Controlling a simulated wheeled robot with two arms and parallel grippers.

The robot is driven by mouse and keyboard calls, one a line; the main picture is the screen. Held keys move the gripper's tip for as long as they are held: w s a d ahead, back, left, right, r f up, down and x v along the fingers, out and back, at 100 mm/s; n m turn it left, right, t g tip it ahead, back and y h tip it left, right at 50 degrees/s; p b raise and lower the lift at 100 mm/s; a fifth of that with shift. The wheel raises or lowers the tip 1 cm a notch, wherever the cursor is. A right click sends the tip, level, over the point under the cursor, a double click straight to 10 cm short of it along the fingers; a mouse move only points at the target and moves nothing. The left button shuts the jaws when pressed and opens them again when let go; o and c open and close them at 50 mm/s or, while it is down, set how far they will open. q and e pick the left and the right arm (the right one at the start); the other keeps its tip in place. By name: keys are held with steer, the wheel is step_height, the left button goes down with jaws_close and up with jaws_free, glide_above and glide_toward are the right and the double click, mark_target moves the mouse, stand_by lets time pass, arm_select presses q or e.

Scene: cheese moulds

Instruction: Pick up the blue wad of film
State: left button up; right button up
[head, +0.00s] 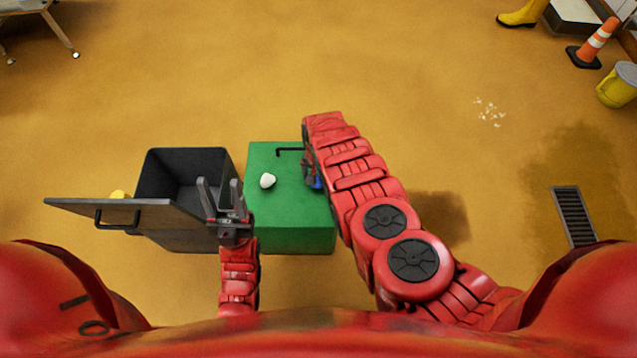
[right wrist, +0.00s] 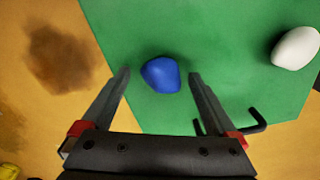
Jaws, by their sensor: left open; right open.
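The blue wad of film (right wrist: 161,75) lies on the green block top (right wrist: 200,30), near its edge. In the right wrist view my right gripper (right wrist: 159,76) is open, one fingertip on each side of the wad, with gaps showing; I cannot tell its height. In the head view only a bit of the blue wad (head: 318,184) shows beside my right arm, which hides most of that gripper. My left gripper (head: 220,184) is open and empty, in front of the dark bin.
A white lump (head: 267,181) and a black bent rod (head: 290,151) lie on the green top. The dark bin (head: 160,240) with its lid (head: 150,212) out to the left stands left of the block. A floor grate (head: 573,215) lies at right. The surrounding floor is mostly clear.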

steer(key=shift+f, duration=0.2)
steer(key=c, duration=1.3)
steer(key=shift+r, duration=0.1)
steer(key=shift+c, duration=0.2)
